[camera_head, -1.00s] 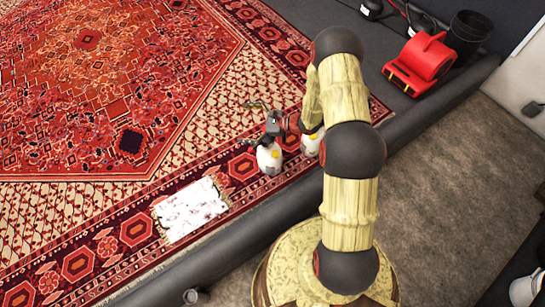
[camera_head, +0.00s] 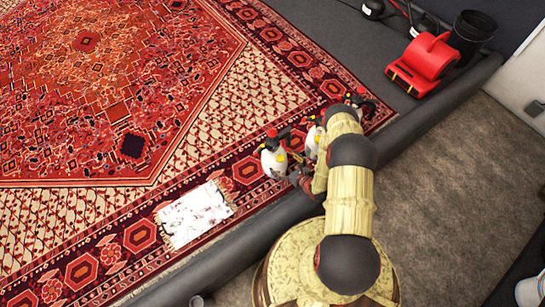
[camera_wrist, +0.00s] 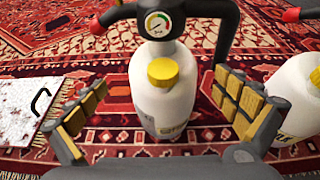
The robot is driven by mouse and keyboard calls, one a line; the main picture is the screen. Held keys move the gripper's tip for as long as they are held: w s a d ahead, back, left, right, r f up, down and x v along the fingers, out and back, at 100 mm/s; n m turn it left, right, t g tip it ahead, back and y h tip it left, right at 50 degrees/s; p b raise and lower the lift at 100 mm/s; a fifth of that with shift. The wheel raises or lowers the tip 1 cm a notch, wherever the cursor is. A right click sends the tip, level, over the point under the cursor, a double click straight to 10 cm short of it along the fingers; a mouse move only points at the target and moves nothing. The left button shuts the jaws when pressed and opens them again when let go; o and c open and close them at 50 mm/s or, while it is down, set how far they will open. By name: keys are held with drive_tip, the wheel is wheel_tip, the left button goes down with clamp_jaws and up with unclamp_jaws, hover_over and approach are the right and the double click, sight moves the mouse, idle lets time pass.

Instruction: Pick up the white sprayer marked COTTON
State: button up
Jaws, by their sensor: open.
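A white sprayer with a yellow cap, a dark pump head and a round gauge stands upright on the rug in the wrist view (camera_wrist: 160,108). It appears to be the left one of the group in the head view (camera_head: 272,162). Its label is low on the body and too unclear to read. My gripper (camera_wrist: 161,95) is open, with one finger to each side of this sprayer in the picture and no clear contact. In the head view my gripper (camera_head: 303,180) is low on the near side of the sprayers, partly hidden by my arm.
Another white sprayer (camera_wrist: 297,88) stands close on the right, near the right finger. A third dark-topped one (camera_head: 362,103) shows partly behind my arm. A red blower (camera_head: 424,64) and black bucket (camera_head: 471,36) are farther off.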

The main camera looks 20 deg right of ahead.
sight(275, 155)
drive_tip(key=b+x, duration=0.1)
drive_tip(key=x, duration=0.2)
drive_tip(key=f+b+x, duration=0.1)
drive_tip(key=x, duration=0.2)
drive_tip(key=shift+d+f, duration=0.15)
drive_tip(key=shift+d, duration=0.05)
drive_tip(key=shift+w+a+f, duration=0.1)
drive_tip(key=shift+w+f, duration=0.1)
drive_tip(key=shift+w, duration=0.45)
drive_tip(key=shift+c, duration=1.3)
drive_tip(key=shift+s, duration=0.1)
drive_tip(key=c, duration=1.6)
drive_tip(key=shift+r, duration=0.1)
drive_tip(key=shift+c, duration=0.5)
